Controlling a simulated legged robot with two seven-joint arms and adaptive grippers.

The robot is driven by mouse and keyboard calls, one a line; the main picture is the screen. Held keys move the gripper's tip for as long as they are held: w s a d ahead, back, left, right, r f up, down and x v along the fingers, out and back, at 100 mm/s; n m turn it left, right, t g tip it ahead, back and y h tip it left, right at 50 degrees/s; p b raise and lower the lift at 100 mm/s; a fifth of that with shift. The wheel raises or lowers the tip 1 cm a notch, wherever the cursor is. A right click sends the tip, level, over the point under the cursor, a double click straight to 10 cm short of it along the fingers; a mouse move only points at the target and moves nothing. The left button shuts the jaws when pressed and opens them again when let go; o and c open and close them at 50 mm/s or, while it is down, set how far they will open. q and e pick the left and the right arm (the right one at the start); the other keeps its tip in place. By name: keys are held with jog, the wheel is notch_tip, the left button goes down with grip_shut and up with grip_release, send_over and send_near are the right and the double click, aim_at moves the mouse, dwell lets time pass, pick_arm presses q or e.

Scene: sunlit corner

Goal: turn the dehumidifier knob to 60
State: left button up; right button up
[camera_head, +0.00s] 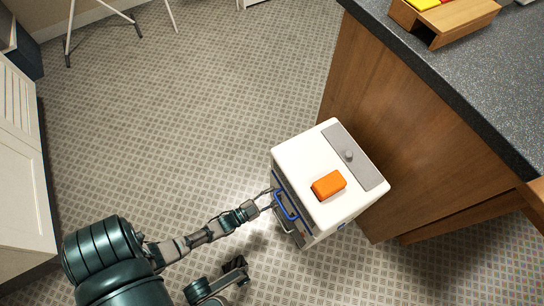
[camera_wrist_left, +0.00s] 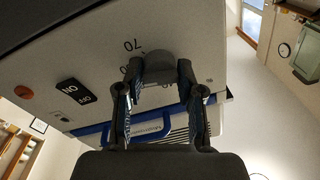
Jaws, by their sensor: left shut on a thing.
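The white dehumidifier (camera_head: 301,158) stands on the floor against the wooden counter. Its front panel (camera_wrist_left: 95,55) fills much of the left wrist view. The grey knob (camera_wrist_left: 160,66) is on that panel, with a printed 70 beside it. Other dial marks are partly covered by my fingers, and I cannot read where the knob points. My left gripper (camera_wrist_left: 158,92) is shut on the knob, one finger on each side. In the head view my left gripper (camera_head: 268,200) is at the dehumidifier's left side. My right gripper (camera_head: 237,268) is low, apart from it; its jaws are unclear.
An orange block (camera_head: 328,185) and a grey strip with a small round knob (camera_head: 348,155) are on the dehumidifier's top. A blue handle (camera_head: 284,206) is beside my left gripper. An on/off switch (camera_wrist_left: 76,92) is on the panel. Open floor lies to the left.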

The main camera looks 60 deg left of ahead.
pick_arm(q)
jog(key=shift+s+d+f, duration=0.1)
jog(key=o, duration=1.1)
jog(key=shift+o, duration=0.2)
jog(key=s, duration=1.2)
jog(key=shift+a+f, duration=0.2)
jog(key=shift+f, duration=0.2)
